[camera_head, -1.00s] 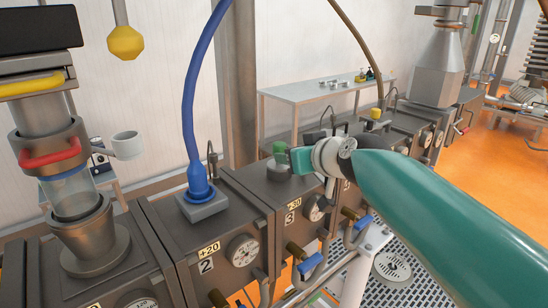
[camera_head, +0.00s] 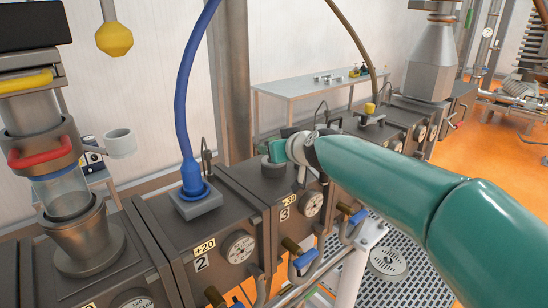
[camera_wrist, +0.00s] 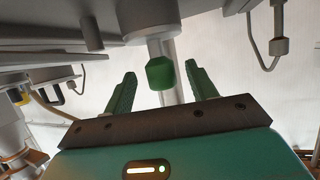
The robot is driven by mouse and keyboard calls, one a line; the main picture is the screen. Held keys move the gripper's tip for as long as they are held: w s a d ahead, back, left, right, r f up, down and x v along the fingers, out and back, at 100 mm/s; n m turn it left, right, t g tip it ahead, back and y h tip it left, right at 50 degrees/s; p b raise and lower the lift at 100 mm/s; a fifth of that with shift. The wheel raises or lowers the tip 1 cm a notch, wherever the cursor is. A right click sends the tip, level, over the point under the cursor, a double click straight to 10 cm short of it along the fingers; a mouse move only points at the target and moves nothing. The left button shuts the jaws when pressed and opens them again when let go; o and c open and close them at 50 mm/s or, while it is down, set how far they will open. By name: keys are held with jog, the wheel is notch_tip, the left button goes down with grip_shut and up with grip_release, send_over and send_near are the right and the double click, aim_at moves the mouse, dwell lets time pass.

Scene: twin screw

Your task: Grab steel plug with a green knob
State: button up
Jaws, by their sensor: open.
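The steel plug (camera_head: 272,168) sits on top of the dark box numbered 3, with its grey body showing below my gripper in the head view. Its green knob (camera_wrist: 160,73) shows in the wrist view, between my two green fingers and apart from both. In the head view my gripper (camera_head: 272,149) is at the knob's height and mostly hides it. My gripper (camera_wrist: 160,78) is open and holds nothing. How deep the knob sits between the fingers is hard to tell.
A blue plug (camera_head: 194,190) with a blue hose stands on box 2 to the left. A steel hopper (camera_head: 430,72) and a yellow-topped plug (camera_head: 370,110) stand further right. A grey table (camera_head: 310,84) is behind. A thin bent pipe (camera_head: 321,112) rises behind box 3.

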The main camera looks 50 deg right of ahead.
jog(key=shift+x, duration=1.15)
jog(key=shift+w+d+f, duration=0.2)
jog(key=shift+w+d, duration=0.05)
jog(key=shift+w, duration=0.4)
jog(key=shift+c, duration=0.3)
jog(key=c, duration=1.1)
jog(key=shift+c, duration=0.2)
jog(key=shift+r, duration=0.15)
